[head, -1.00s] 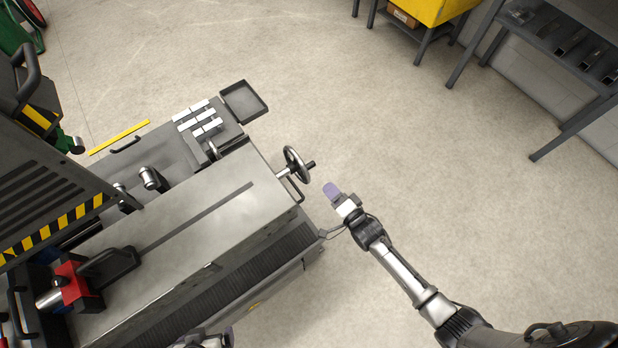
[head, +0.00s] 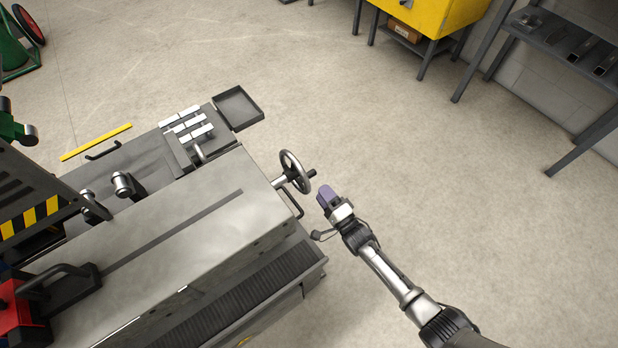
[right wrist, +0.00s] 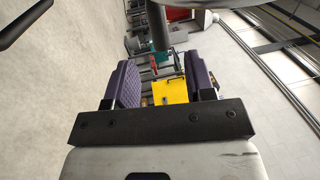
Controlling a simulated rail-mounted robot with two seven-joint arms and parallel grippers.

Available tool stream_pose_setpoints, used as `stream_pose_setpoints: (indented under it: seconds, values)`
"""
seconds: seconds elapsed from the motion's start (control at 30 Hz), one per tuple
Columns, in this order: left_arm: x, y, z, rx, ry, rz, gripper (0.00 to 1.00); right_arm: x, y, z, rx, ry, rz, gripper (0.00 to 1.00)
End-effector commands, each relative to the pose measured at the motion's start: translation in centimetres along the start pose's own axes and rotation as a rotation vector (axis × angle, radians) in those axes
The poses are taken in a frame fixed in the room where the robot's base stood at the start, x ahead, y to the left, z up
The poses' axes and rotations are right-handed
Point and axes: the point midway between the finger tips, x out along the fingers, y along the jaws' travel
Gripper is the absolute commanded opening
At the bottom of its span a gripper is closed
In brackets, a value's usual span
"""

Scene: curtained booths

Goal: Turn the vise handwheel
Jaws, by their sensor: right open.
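The vise handwheel (head: 296,172) is a grey metal ring with a hub and a short dark handle, on a shaft at the right end of the grey machine bed. My right gripper (head: 326,194), with purple finger pads, is just to the right of and below the wheel in the head view, apart from it. In the right wrist view the gripper (right wrist: 162,82) is open with nothing between its pads. A dark post and part of a grey rim, likely the handwheel (right wrist: 158,26), show at the top, beyond the fingertips. My left gripper is not in view.
The machine bed (head: 200,215) fills the lower left, with a bar handle (head: 293,203) below the wheel. A small dark tray (head: 238,108) sticks out behind. A yellow cabinet (head: 437,18) and a grey rack (head: 550,40) stand far off. The floor on the right is clear.

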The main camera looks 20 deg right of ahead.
Motion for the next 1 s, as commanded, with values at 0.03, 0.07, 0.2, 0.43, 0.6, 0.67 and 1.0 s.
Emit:
stream_pose_setpoints:
  seconds: [0.03,0.07,0.2,0.43,0.6,0.67,1.0]
  values:
    - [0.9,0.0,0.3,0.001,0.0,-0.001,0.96,1.1,0.4,0.0,-0.001,0.001,-0.003,0.5]
    - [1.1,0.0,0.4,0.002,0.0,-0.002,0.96,1.6,0.4,0.0,-0.001,0.0,-0.002,0.5]
    - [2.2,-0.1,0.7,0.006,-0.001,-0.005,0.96,4.0,0.4,0.0,0.0,0.0,-0.002,0.5]
    - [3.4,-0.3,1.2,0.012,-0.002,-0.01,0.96,6.8,0.3,0.0,0.0,0.0,0.001,0.5]
    - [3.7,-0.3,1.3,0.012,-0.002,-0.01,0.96,7.8,0.1,0.0,-0.001,0.0,0.001,0.5]
    - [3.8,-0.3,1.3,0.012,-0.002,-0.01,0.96,7.9,0.1,0.0,-0.001,0.0,0.001,0.5]
    - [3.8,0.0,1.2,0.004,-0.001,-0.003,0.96,8.1,0.1,0.0,-0.001,0.0,0.002,0.48]
